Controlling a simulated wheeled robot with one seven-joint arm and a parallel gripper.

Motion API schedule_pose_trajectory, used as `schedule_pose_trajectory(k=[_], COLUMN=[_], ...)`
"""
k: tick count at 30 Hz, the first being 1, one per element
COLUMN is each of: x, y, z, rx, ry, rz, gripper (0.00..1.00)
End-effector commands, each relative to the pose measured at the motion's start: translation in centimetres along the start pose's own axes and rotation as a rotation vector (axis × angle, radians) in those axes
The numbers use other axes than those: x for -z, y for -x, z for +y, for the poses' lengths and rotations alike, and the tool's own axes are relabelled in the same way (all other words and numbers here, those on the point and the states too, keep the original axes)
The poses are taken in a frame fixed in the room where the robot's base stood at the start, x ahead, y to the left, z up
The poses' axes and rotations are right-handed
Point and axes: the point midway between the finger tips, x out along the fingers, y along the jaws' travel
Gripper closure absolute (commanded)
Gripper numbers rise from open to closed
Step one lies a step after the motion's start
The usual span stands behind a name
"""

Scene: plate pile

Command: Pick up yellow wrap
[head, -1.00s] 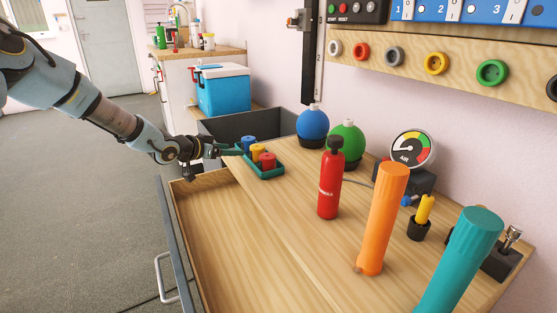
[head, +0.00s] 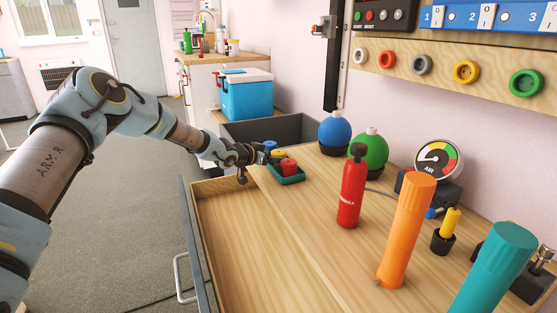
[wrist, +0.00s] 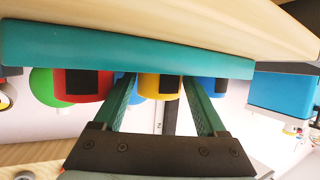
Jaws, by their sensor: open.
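The yellow wrap (head: 278,153) stands in a small teal tray (head: 291,181) on the wooden bench, between a blue wrap (head: 271,146) and a red wrap (head: 289,167). My gripper (head: 265,158) is at the tray's left side, close to the yellow wrap. In the wrist view, which looks upside down, the open green fingers of my gripper (wrist: 160,80) lie to either side of the yellow wrap (wrist: 160,90). I cannot tell whether they touch it. The tray wall (wrist: 120,50) hides part of the wraps.
An open wooden drawer (head: 235,245) lies below my gripper. A red extinguisher (head: 352,190), an orange cylinder (head: 408,230) and a teal cylinder (head: 495,265) stand on the bench at right. Blue (head: 335,133) and green (head: 368,152) round bottles stand behind the tray.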

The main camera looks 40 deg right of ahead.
Motion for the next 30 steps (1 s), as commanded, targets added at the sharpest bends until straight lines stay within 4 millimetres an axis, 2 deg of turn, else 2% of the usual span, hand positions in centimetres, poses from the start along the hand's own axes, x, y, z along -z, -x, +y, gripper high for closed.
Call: schedule_pose_trajectory(k=[5, 22, 30], x=[0.0, 0.0, 0.28], y=[-0.02, 0.01, 0.1], z=[0.0, -0.01, -0.02], rx=[0.0, 0.0, 0.0], ry=[0.0, 0.001, 0.0], rz=[0.0, 0.0, 0.001], gripper=[0.26, 0.89, 0.91])
